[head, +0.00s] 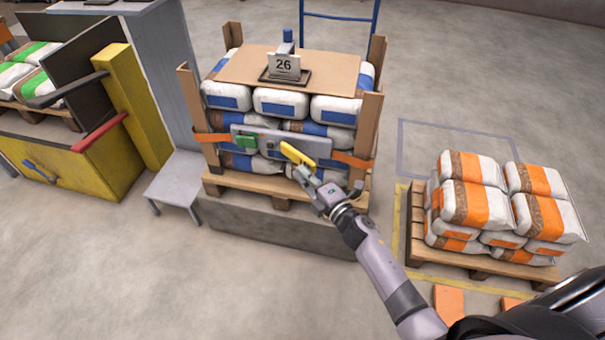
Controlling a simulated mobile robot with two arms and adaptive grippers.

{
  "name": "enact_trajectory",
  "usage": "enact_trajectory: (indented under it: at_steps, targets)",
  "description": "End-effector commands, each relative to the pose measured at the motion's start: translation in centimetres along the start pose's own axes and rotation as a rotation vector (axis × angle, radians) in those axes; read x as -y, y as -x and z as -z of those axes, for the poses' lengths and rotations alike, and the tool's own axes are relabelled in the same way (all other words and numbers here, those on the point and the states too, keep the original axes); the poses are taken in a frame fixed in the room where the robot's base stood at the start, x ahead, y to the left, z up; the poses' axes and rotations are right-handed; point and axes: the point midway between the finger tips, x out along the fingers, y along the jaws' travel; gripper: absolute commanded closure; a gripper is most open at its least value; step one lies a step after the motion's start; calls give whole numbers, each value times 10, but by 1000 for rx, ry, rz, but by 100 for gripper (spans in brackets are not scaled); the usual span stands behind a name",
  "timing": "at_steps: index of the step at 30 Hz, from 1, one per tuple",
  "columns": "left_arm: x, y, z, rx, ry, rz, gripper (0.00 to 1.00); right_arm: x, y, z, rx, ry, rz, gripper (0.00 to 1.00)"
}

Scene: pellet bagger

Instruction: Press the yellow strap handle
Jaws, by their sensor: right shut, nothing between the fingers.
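The yellow strap handle (297,154) is a short slanted bar on a grey strap panel (268,145) across the front of a pallet stack of white and blue bags (281,104). My right gripper (303,174) is shut and empty, with its fingertips just below the handle. Whether the fingertips touch the handle I cannot tell. A green part (246,141) sits on the same panel, left of the handle. Orange straps (353,160) run from the panel around the stack. My left gripper is not in view.
A sign reading 26 (285,66) stands on the cardboard top. A pallet of orange and white bags (476,208) stands at the right. A yellow machine frame (133,105) and a small grey step (176,180) stand left of the stack.

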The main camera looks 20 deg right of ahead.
Motion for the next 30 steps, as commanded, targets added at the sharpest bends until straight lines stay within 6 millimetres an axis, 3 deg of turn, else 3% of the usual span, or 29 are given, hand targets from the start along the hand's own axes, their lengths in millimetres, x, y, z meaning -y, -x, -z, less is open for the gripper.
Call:
enact_trajectory:
  at_steps: [15,22,23,24,27,30]
  targets:
    - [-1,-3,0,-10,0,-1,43,2,1,-31,-198,8,2,100]
    - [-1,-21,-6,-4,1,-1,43,2,-2,-48,-326,6,1,100]
    - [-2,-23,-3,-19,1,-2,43,2,-2,-49,-341,5,1,100]
    - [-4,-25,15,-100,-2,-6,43,2,-3,-52,-359,5,1,100]
    - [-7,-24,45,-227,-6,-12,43,2,-4,-55,-376,3,1,100]
    - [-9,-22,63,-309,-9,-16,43,1,-5,-60,-374,2,1,100]
